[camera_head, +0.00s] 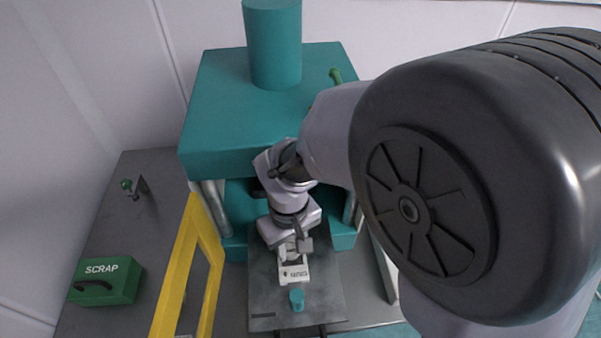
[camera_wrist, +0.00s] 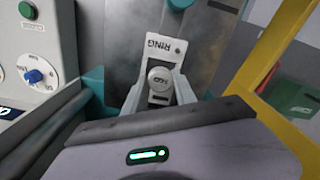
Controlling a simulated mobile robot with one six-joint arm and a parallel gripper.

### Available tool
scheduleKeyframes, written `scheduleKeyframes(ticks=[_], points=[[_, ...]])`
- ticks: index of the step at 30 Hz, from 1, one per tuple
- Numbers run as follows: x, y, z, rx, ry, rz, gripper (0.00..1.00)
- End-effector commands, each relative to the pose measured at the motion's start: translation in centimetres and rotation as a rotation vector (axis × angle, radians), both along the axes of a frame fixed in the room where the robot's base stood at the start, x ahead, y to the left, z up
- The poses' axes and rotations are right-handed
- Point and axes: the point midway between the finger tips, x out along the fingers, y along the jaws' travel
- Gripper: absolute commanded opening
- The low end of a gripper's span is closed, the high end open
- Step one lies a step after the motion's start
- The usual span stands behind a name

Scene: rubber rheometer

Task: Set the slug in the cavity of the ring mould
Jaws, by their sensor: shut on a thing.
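The ring mould (camera_wrist: 178,47) is a pale block labelled RING, lying on the grey metal plate in front of the teal press. It also shows in the head view (camera_head: 293,274), where my gripper covers part of it. My gripper (camera_head: 289,250) points down over the mould. In the wrist view, my gripper (camera_wrist: 158,88) is shut on the slug (camera_wrist: 160,77), a pale round piece with dark marks on its top. The slug is over the mould, beyond the label end. The cavity is hidden, and I cannot tell whether the slug is inside it or above it.
A small teal block (camera_head: 297,299) stands on the grey plate (camera_head: 266,305) in front of the mould. The teal press (camera_head: 225,110) rises behind and overhead. A yellow frame (camera_head: 183,270) and a green scrap box (camera_head: 112,283) are on the left. A control panel (camera_wrist: 35,55) shows in the wrist view.

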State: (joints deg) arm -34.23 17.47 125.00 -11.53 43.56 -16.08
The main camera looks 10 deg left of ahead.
Motion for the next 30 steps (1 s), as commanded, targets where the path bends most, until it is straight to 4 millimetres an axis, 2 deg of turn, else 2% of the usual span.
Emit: scheduleKeyframes(ticks=[1, 3, 8, 23, 24, 27, 30], points=[[-0.1, -0.1, -1.7, -0.003, 0.003, 0.000, 0.00], [0.0, -0.1, -2.3, -0.001, 0.002, 0.001, 0.00], [-0.1, -0.2, -2.3, -0.004, 0.005, 0.001, 0.00], [-0.3, -0.3, -3.9, -0.007, 0.010, 0.000, 0.00], [-0.3, -0.3, -3.9, -0.007, 0.011, 0.000, 0.36], [-0.3, -0.3, -4.0, -0.007, 0.011, 0.000, 0.54], [-0.3, -0.3, -3.6, -0.007, 0.011, 0.000, 0.54]])
